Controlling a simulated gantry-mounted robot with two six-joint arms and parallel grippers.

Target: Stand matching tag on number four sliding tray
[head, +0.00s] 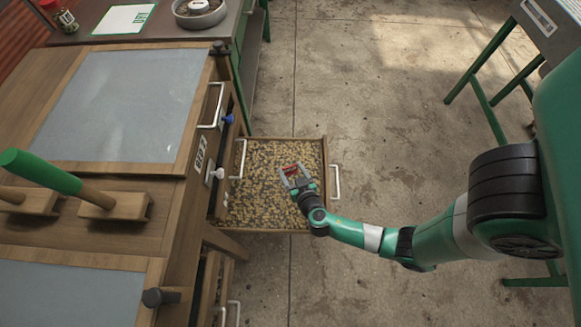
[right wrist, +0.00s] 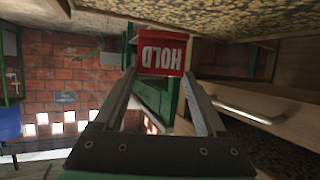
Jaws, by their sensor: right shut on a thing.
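A small red tag (head: 291,169) is between the fingers of my right gripper (head: 296,178), which is shut on it. The gripper is over the pulled-out sliding tray (head: 325,205), a wooden-rimmed tray spread with beans. I cannot tell whether the tag touches the beans. The tray's number is not readable. My left gripper is not in view.
The wooden bench (head: 120,225) at left bears grey panels and a green-handled tool (head: 40,172). A blue knob (head: 228,120) and white knob (head: 218,173) sit on its front. Another tray (head: 208,290) lies lower. Concrete floor right of the tray is clear.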

